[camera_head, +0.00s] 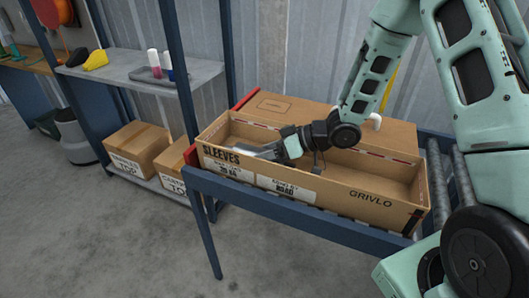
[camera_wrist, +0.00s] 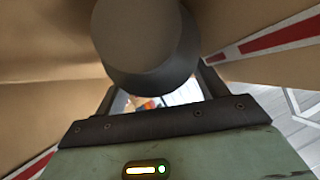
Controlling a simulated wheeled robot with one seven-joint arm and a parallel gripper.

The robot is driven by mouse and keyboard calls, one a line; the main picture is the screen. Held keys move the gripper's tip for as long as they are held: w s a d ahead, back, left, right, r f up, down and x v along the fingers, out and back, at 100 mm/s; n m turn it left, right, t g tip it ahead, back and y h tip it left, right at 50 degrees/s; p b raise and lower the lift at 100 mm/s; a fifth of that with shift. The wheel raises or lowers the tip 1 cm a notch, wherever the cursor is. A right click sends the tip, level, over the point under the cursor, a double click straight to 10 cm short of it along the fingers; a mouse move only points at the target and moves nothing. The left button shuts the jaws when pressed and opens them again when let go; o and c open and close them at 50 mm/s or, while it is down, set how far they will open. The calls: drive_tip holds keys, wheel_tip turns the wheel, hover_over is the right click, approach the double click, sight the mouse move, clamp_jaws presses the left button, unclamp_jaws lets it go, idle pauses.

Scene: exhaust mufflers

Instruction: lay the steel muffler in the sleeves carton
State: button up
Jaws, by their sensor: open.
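The sleeves carton (camera_head: 385,199) is a long, open cardboard box marked SLEEVES and GRIVLO. A shiny grey metal piece, seemingly the steel muffler (camera_head: 258,151), lies low inside its left half, partly hidden by the front wall. My gripper (camera_head: 283,149) reaches down into the carton at that piece's right end. In the wrist view the jaws (camera_wrist: 158,100) are apart. A dark grey round body (camera_wrist: 145,40) stands in front of them, and a bright reflective patch shows between them. I cannot tell whether the fingers touch the metal.
The carton stands on a blue-framed roller conveyor (camera_head: 465,185). A closed cardboard box (camera_head: 385,128) lies right behind it. A shelf (camera_head: 130,68) with bottles and a yellow item stands to the left, with smaller cartons (camera_head: 138,147) below. The floor in front is clear.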

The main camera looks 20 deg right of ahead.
drive_tip(key=p+v, duration=0.2)
drive_tip(key=v, duration=0.9)
drive_tip(key=a+h, duration=0.1)
drive_tip(key=w+a+r+h, duration=0.1)
drive_tip(key=a+h, duration=0.1)
drive_tip(key=w+a+r+h, duration=0.1)
drive_tip(key=a+h, duration=0.1)
drive_tip(key=shift+r, duration=0.25)
drive_tip(key=s+a+r+g+h, duration=0.1)
drive_tip(key=s+a+r+g, duration=0.1)
drive_tip(key=s, duration=0.6)
drive_tip(key=s+a+r+g+h, duration=0.2)
drive_tip(key=s+a, duration=0.2)
drive_tip(key=s, duration=0.5)
drive_tip(key=s+a+r+g+h, duration=0.1)
drive_tip(key=s+a, duration=0.3)
drive_tip(key=s, duration=0.5)
drive_tip(key=shift+r+g+h, duration=0.4)
drive_tip(key=shift+g+h, duration=0.2)
drive_tip(key=shift+r, duration=0.1)
